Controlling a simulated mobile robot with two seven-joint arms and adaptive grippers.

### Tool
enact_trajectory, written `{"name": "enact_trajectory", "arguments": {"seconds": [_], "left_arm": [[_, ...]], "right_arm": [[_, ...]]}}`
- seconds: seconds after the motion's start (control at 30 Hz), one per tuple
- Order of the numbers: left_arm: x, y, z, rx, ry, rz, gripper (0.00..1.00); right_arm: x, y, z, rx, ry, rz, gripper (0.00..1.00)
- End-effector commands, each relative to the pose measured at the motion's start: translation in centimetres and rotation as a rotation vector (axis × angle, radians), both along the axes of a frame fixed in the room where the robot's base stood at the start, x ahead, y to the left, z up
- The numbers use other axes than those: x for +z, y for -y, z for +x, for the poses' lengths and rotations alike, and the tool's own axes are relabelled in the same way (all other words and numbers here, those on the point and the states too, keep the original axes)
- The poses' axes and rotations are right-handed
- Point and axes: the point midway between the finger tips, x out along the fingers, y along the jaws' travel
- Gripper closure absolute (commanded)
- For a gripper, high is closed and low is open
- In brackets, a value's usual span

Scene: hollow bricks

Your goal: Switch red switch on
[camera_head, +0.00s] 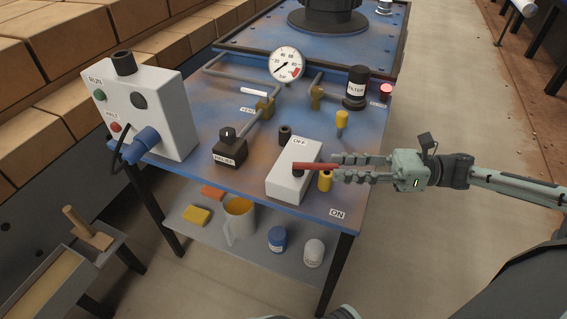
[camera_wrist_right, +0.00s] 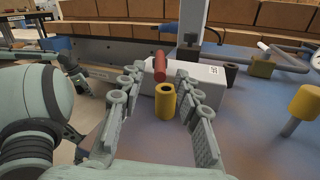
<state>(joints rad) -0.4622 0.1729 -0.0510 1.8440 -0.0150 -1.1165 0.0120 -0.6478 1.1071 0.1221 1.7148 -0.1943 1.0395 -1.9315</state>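The red switch handle (camera_head: 316,166) sticks out sideways to the right from a dark pivot on a white box (camera_head: 290,185). An OFF label (camera_head: 299,141) is on the box's far end; an ON label (camera_head: 337,214) is at the table's near edge. My right gripper (camera_head: 338,168) comes in from the right, its tips by the handle's free end. In the right wrist view its fingers (camera_wrist_right: 160,76) are spread, with the red handle (camera_wrist_right: 159,66) seen between the tips; contact is not visible. My left gripper (camera_wrist_right: 75,75) seems to show partly at left there; its fingers are unclear.
A yellow cylinder (camera_head: 325,181) stands close beside the box, under my right fingers. A yellow-topped valve (camera_head: 341,120), black filter (camera_head: 356,88), gauge (camera_head: 286,64) and relief knob (camera_head: 230,147) stand farther back. A grey control box (camera_head: 160,110) is at left.

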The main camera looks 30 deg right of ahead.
Motion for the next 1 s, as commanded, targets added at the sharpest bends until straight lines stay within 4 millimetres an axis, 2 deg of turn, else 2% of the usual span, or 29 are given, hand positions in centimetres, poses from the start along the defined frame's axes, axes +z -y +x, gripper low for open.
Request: {"name": "enact_trajectory", "arguments": {"seconds": [0.23,0.4,0.63,1.0], "left_arm": [[-0.3,0.1,-0.5,0.0,-0.009,-0.002,1.0],[-0.3,0.3,-1.4,0.0,-0.029,-0.001,1.0],[1.3,0.5,-0.7,-0.002,-0.007,0.002,1.0],[1.7,0.2,-0.4,-0.001,0.0,0.005,1.0]], "right_arm": [[0.0,-1.0,0.6,0.002,0.003,0.001,0.67],[0.0,-3.4,2.0,0.002,0.003,0.002,0.67],[0.1,-6.0,3.5,0.001,0.003,0.001,0.67],[0.0,-6.8,3.9,0.0,0.0,0.0,0.67]]}}
